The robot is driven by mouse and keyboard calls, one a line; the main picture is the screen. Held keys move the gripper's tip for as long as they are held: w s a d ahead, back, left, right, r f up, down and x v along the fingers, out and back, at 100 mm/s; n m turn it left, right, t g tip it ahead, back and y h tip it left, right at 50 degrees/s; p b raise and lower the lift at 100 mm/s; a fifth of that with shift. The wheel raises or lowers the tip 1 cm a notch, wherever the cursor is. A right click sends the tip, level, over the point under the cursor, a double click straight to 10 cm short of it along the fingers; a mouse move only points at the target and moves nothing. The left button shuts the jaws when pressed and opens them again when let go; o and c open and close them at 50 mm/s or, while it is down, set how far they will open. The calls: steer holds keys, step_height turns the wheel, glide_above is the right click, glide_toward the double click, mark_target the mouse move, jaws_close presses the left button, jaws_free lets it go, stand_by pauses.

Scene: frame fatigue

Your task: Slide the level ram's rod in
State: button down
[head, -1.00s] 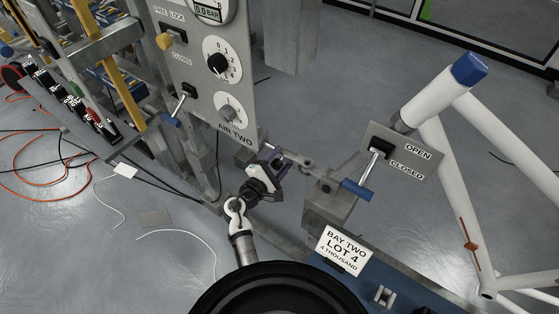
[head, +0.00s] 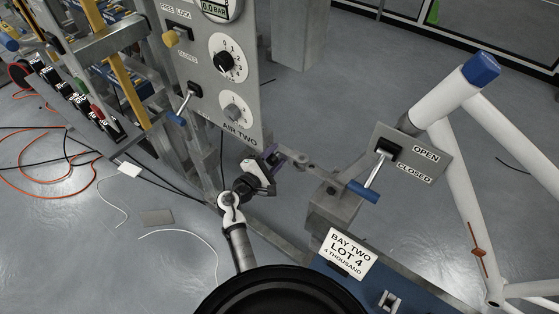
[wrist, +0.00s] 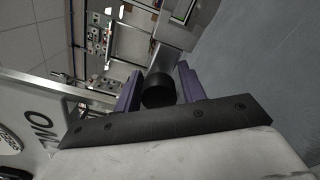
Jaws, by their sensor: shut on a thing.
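My gripper (head: 271,157) is at the middle of the head view, low beside the lower edge of the grey AIR TWO panel. In the wrist view, its two purple fingers (wrist: 158,88) stand on either side of a short black cylinder (wrist: 158,90), and they are shut on it. It looks like the end of a rod, but its length beyond is hidden. In the head view, a grey metal bar (head: 315,167) runs from near the fingers down right to a grey block (head: 333,206). I cannot tell how far the rod stands out.
A panel with a blue-handled lever (head: 363,190) marked OPEN and CLOSED stands right of the gripper. The AIR TWO panel (head: 222,90) with knobs rises above it. A white tubular frame (head: 450,150) is at the right. Orange hose (head: 70,190) lies on the floor at left.

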steer(key=shift+r, duration=0.1)
steer(key=c, duration=1.1)
jaws_free()
steer(key=shift+o, duration=0.2)
steer(key=b+v, duration=0.2)
steer(key=v, duration=1.2)
